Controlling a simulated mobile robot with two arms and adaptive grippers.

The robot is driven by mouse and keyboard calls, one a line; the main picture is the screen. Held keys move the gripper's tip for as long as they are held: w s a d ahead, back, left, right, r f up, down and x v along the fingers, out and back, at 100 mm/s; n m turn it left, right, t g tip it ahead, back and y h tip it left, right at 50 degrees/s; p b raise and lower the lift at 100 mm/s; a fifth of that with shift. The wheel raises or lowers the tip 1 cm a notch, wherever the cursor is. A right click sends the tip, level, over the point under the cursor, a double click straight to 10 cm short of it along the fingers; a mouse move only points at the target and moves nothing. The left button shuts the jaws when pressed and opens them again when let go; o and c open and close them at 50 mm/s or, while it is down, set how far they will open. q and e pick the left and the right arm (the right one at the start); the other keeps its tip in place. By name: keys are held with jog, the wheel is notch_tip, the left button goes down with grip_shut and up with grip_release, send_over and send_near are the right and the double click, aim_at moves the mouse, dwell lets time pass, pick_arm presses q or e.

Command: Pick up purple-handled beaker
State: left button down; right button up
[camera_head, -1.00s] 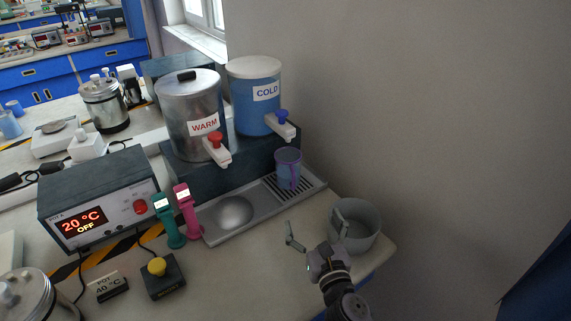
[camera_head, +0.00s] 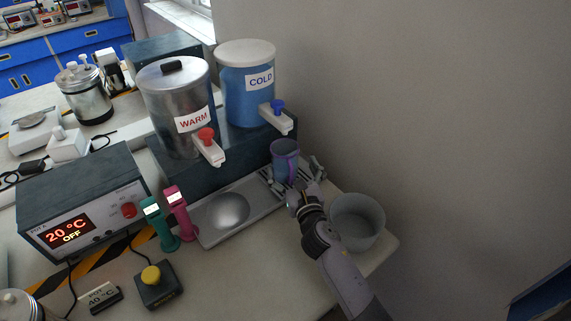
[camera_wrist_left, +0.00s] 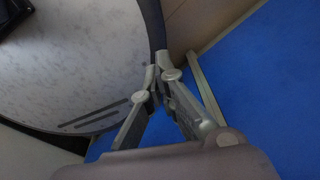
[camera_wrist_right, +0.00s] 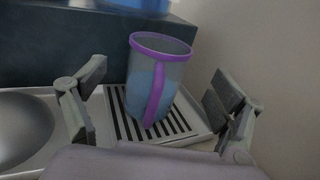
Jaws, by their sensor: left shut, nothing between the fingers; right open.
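The purple-handled beaker (camera_head: 285,160) stands upright on the slatted drip grate under the COLD tap. In the right wrist view the beaker (camera_wrist_right: 158,80) shows a purple rim and a purple handle facing my gripper, with blue at its lower part. My right gripper (camera_head: 298,178) is open just in front of the beaker. In its wrist view the fingers (camera_wrist_right: 160,95) are spread to the left and right of the beaker, apart from it. My left gripper (camera_wrist_left: 156,75) is shut and empty, beside a round grey surface and over blue; it is outside the head view.
A grey bin (camera_head: 358,222) stands right of my right arm at the table corner. The WARM steel tank (camera_head: 178,105) and COLD blue tank (camera_head: 245,90) stand behind. A metal tray (camera_head: 235,212), a pink holder (camera_head: 179,213) and a teal holder (camera_head: 159,225) are left.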

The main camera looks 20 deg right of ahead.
aim_at(282, 142)
jog(key=shift+w+r, duration=0.2)
jog(key=shift+w, duration=3.35)
jog(key=shift+d, duration=0.1)
jog(key=c, duration=1.9)
jog(key=shift+r, duration=0.15)
